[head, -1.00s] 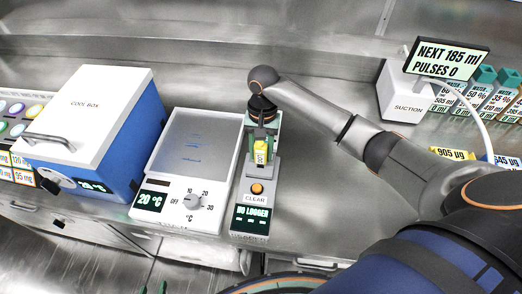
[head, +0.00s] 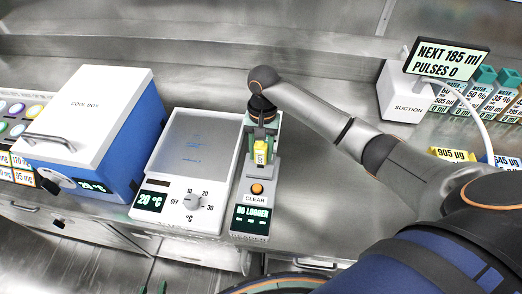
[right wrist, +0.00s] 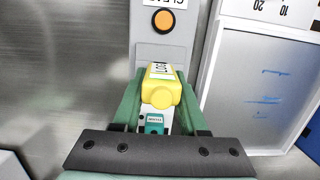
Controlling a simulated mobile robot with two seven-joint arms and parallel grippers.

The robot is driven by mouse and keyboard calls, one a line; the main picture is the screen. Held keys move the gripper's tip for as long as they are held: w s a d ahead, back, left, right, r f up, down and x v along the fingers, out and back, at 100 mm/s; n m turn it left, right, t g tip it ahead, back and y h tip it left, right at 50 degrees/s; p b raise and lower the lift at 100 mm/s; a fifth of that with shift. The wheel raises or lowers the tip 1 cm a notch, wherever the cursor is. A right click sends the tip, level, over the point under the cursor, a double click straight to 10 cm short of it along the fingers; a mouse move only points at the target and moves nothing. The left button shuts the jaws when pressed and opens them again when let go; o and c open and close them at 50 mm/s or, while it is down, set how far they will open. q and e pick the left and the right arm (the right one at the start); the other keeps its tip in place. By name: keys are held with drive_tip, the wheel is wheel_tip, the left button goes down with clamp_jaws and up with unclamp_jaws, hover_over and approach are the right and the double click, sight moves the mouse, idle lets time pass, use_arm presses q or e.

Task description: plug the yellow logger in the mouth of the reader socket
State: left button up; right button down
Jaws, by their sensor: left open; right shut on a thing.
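The yellow logger (head: 261,152) is held in my right gripper (head: 263,136), above the grey reader (head: 250,190). In the right wrist view the logger (right wrist: 160,88) sits between the green fingers of my right gripper (right wrist: 158,95), which are shut on it. The reader has an orange button (head: 257,188), a CLEAR label and a screen (head: 251,219) reading "NO LOGGER". The socket mouth is hidden behind the logger and fingers, so I cannot tell whether they touch. My left gripper is not in view.
A white 20 °C plate unit (head: 190,165) stands close to the reader's left. A blue and white cool box (head: 90,125) is further left. The suction unit (head: 403,95) and several labelled bottles stand at the right. Bare bench lies right of the reader.

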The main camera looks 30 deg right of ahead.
drive_tip(key=shift+f, duration=0.85)
drive_tip(key=shift+c, duration=1.8)
unclamp_jaws()
wheel_tip(320, 180, up, 12)
drive_tip(key=w+d, duration=0.1)
drive_tip(key=shift+w+r, duration=0.2)
drive_tip(key=shift+w, duration=0.1)
drive_tip(key=shift+d, duration=0.1)
